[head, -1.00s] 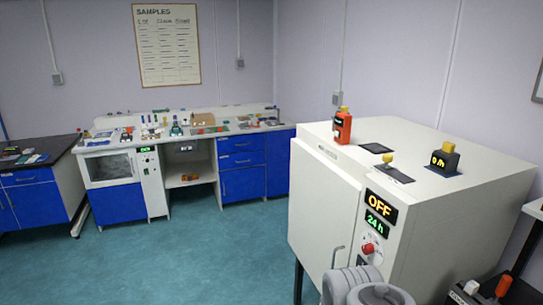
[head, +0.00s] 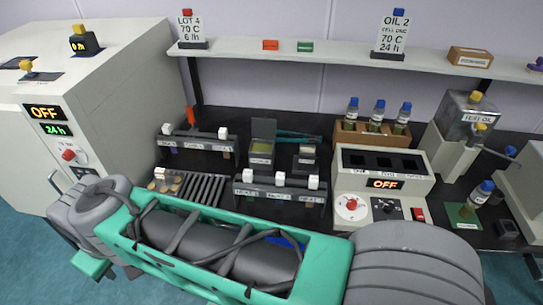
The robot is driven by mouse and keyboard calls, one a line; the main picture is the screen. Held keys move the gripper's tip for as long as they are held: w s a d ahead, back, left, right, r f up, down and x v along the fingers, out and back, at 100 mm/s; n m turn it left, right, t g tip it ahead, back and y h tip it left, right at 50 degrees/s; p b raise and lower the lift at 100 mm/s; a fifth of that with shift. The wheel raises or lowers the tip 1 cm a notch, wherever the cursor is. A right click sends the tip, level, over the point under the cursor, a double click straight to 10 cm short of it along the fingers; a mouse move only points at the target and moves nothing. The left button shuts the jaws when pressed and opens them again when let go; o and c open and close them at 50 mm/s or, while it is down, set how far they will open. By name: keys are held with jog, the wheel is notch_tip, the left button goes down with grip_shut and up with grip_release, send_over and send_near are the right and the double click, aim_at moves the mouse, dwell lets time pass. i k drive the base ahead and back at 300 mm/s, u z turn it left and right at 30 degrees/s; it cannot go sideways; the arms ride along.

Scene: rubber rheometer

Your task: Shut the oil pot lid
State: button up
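A small dark square pot (head: 261,158) with a yellow-green front or inside stands on the black bench, left of centre in the head view. A dark flat panel (head: 264,129) rises upright at its back and looks like its raised lid. I cannot read a name on this pot, so I cannot be sure that it is the oil pot. My gripper is out of view; only my arm crosses the foreground.
A second small dark box (head: 305,160) stands just right of the pot. A rack (head: 278,190) with white-topped items is in front. A heater block (head: 382,208) showing OFF stands right. Bottles (head: 377,116), an oil tank (head: 465,118) and a shelf (head: 345,66) are behind.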

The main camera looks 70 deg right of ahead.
aim_at(262, 127)
jog(key=u, duration=0.05)
jog(key=i, duration=0.45)
jog(key=z, duration=2.4)
jog(key=i, duration=0.4)
jog(key=u, duration=0.25)
